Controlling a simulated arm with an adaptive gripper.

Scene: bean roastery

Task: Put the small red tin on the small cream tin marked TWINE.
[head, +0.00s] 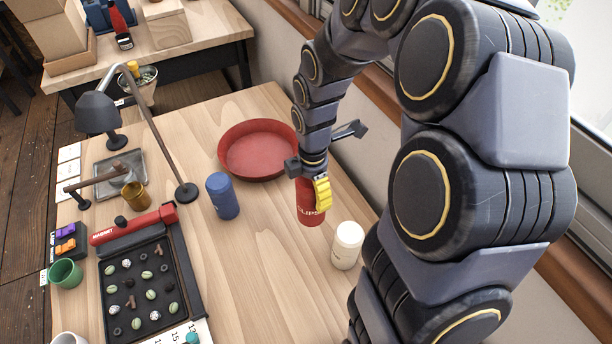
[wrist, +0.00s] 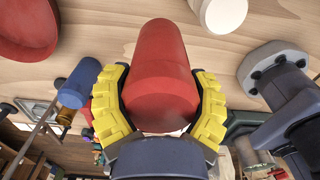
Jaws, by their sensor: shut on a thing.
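The small red tin (head: 309,205), with pale lettering that reads CLIPS, is between the yellow-padded fingers of my gripper (head: 320,192). In the wrist view the red tin (wrist: 160,65) fills the middle, with a yellow finger pad on each side of my gripper (wrist: 160,105). My gripper is shut on it. I cannot tell whether the tin's base touches the table. The small cream tin (head: 347,246) stands upright on the table, right of and nearer than the red tin, apart from it. It also shows in the wrist view (wrist: 223,12). Its lettering is too small to read.
A blue tin (head: 223,196) stands left of my gripper. A wide red bowl (head: 258,150) lies behind it. A black tray (head: 145,290) with small parts and a lamp (head: 100,112) are at the left. The wooden table (head: 255,270) is clear left of the cream tin.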

